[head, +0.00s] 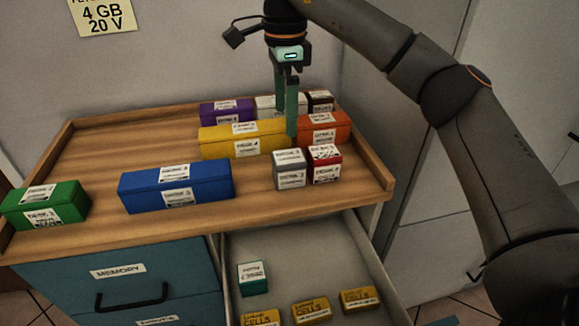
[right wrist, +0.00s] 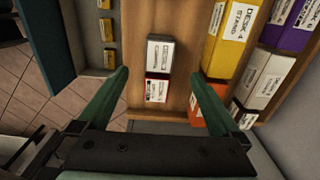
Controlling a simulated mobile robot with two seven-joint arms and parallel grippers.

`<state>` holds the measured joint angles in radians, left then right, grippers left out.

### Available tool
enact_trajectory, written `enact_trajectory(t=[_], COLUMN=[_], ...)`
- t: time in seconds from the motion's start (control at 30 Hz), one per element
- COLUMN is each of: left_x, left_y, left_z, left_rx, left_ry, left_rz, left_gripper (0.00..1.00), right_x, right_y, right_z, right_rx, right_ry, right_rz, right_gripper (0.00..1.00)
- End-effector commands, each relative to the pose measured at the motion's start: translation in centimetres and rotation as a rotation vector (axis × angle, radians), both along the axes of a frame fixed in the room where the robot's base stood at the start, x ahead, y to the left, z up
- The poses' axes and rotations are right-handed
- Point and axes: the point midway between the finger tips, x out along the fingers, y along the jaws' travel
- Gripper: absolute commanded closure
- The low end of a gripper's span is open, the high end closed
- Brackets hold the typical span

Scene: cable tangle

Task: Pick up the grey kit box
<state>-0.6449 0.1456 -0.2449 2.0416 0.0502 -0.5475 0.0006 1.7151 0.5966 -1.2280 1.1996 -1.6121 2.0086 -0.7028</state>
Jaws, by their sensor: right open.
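The small grey kit box (head: 289,169) stands on the wooden top near its front right, with a white label on its lid and front. A red box (head: 323,164) stands close at its right. My right gripper (head: 286,122) points down, open and empty, above and behind the grey box in the head view. In the right wrist view the grey box (right wrist: 160,53) lies just beyond the open fingertips (right wrist: 160,73), and the red box (right wrist: 157,90) shows between the fingers. My left gripper is in neither view.
Yellow (head: 243,138) and orange (head: 323,127) boxes stand behind the grey box, with purple, white and dark red ones farther back. Blue (head: 176,186) and green (head: 45,204) boxes are at left. An open drawer (head: 300,245) below holds several small boxes. A raised rim edges the top.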

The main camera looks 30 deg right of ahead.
Motion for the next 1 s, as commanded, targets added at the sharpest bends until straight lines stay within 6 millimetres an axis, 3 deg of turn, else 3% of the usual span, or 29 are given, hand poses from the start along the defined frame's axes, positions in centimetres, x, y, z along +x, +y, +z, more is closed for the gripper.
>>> enact_trajectory(t=[0.13,0.4,0.73,1.0], left_x=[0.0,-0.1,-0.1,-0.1], left_y=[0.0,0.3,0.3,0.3], left_z=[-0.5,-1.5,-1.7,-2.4], left_rx=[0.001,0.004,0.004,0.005], left_ry=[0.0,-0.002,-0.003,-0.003], left_rz=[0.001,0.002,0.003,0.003], left_gripper=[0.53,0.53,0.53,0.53], right_x=[0.0,-0.1,-0.1,-0.2], right_y=[0.0,-0.1,-0.2,-0.5], right_z=[-1.2,-5.9,-8.3,-12.2], right_rx=[0.0,-0.002,0.0,-0.001], right_ry=[0.002,0.001,0.002,0.001], right_rz=[0.001,-0.001,0.0,0.0], right_gripper=[0.0,0.0,0.0,0.0])
